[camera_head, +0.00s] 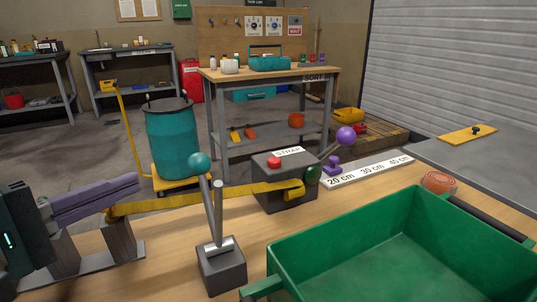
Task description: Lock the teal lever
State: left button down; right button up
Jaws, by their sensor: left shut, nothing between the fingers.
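The teal lever has a teal ball (200,162) on a grey rod, which leans slightly left and rises from a grey block (222,270) on the wooden bench. A grey upright post (219,210) stands close against the rod. My left gripper (136,186) enters from the left edge. Its long purple-grey fingers are shut and empty, and their tips are left of the teal ball, apart from it. My right gripper is not in view.
A yellow strap (155,205) runs behind the lever to a dark STRAP box (285,195) with a red button. Grey brackets (118,240) stand below my gripper. A green bin (400,235) fills the right front. A purple ball lever (345,135) stands behind.

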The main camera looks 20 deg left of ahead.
pick_arm(q)
jog(key=r+b+x, duration=0.1)
jog(key=b+x, duration=0.1)
jog(key=x, duration=0.7)
jog(key=shift+w+f, duration=0.15)
jog(key=shift+f, duration=0.3)
jog(key=shift+r, duration=0.15)
jog(key=shift+s+d+r+m+t, duration=0.15)
jog(key=shift+s+d+m+t, duration=0.05)
jog(key=shift+s+m+t, duration=0.1)
jog(key=shift+d+r+p, duration=0.1)
jog(key=shift+p, duration=0.2)
jog(key=s+d+r+m+t+h, duration=0.2)
jog(key=s+d+m, duration=0.4)
jog(key=m, duration=0.4)
jog(key=shift+s+d+t+h, duration=0.3)
jog(key=shift+d+t+h, duration=0.3)
jog(key=shift+d+t, duration=0.3)
jog(key=shift+b, duration=0.3)
